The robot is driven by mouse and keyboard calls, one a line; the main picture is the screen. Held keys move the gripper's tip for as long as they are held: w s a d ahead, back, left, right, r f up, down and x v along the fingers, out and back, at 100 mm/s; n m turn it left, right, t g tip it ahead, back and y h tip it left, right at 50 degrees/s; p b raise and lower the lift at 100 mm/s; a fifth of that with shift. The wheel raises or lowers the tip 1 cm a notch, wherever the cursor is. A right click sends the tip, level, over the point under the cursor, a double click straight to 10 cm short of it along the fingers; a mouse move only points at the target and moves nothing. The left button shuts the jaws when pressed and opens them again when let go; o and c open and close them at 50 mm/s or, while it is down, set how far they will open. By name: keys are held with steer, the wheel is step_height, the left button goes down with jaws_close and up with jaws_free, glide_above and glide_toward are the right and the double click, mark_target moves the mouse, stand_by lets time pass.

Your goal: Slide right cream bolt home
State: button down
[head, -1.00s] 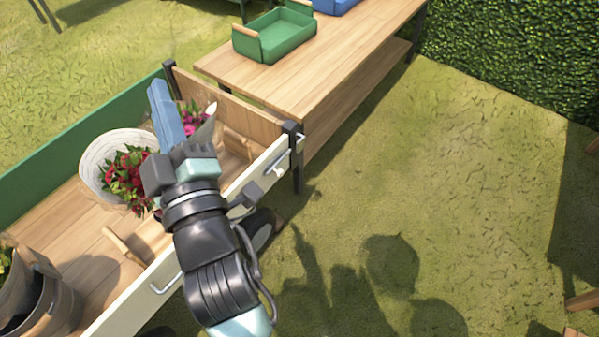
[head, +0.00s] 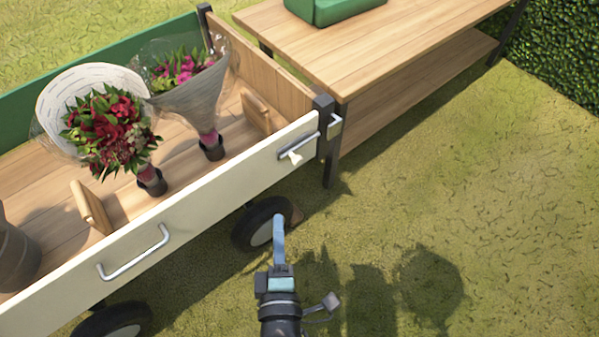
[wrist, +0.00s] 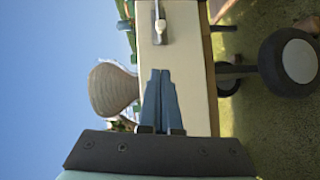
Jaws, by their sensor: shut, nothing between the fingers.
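The cream side panel (head: 205,200) of the wagon runs diagonally across the head view. A metal bolt with a cream knob (head: 294,157) sits near the panel's right end, beside the dark corner post (head: 324,130). A bracket (head: 335,125) is on the post's far side. In the wrist view the bolt (wrist: 160,28) is at the top, on the cream panel (wrist: 190,70). My gripper (head: 279,225) is shut and empty, outside the wagon, below the bolt in the head view. Its blue fingers (wrist: 160,75) point toward the bolt in the wrist view, apart from it.
Wrapped bouquets (head: 105,130) stand in the wagon. A metal handle (head: 135,254) sticks out from the panel at left. A wagon wheel (head: 265,222) is under the panel, near my gripper. A wooden table (head: 370,45) with a green tray (head: 330,8) stands behind. Grass at right is open.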

steer(key=w+d+f+b, duration=0.1)
steer(key=w+b, duration=0.4)
steer(key=w, duration=0.7)
steer(key=shift+w+d+f, duration=0.3)
steer(key=shift+w+d, duration=0.05)
steer(key=shift+d, duration=0.45)
steer(key=shift+w+d, duration=0.1)
steer(key=shift+d, duration=0.05)
